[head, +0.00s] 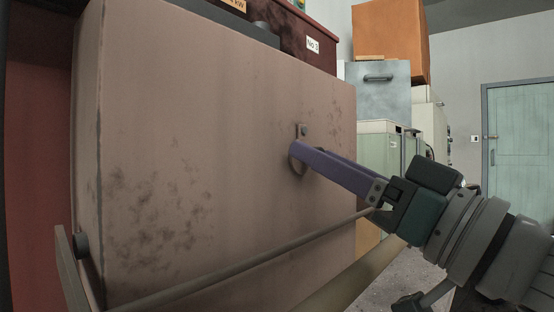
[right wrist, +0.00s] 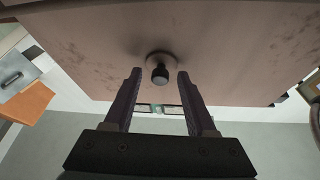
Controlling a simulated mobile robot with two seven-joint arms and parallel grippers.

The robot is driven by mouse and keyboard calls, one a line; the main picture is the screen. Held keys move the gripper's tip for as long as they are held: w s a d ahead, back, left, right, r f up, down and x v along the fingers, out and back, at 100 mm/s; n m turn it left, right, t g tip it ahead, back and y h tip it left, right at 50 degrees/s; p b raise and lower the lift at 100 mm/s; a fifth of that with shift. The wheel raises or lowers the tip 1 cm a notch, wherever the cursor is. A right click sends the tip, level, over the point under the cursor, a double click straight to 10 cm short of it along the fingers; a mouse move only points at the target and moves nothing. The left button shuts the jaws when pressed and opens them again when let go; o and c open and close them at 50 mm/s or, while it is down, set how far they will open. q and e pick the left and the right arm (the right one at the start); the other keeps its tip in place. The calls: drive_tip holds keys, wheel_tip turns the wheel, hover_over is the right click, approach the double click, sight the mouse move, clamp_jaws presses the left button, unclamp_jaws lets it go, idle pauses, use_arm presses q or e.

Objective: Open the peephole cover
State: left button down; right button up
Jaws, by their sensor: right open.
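The peephole cover (head: 303,131) is a small plate with a bolt at its top, on the front of a large brownish-pink metal door (head: 220,110). Its lower part is mostly hidden behind my gripper fingers. In the right wrist view, a round disc with a dark knob (right wrist: 160,73) stands out from the door. My right gripper (head: 297,150) is open, with its purple fingers reaching to the cover. In the right wrist view the fingers (right wrist: 159,76) lie left and right of the knob, with gaps showing on both sides. My left gripper is not in view.
A long thin bar (head: 250,262) slants across the lower front of the door. Behind to the right stand a grey cabinet (head: 378,90), an orange box (head: 391,40) and a pale green room door (head: 520,140). Floor shows at the lower right.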

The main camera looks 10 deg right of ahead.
clamp_jaws()
idle(0.4)
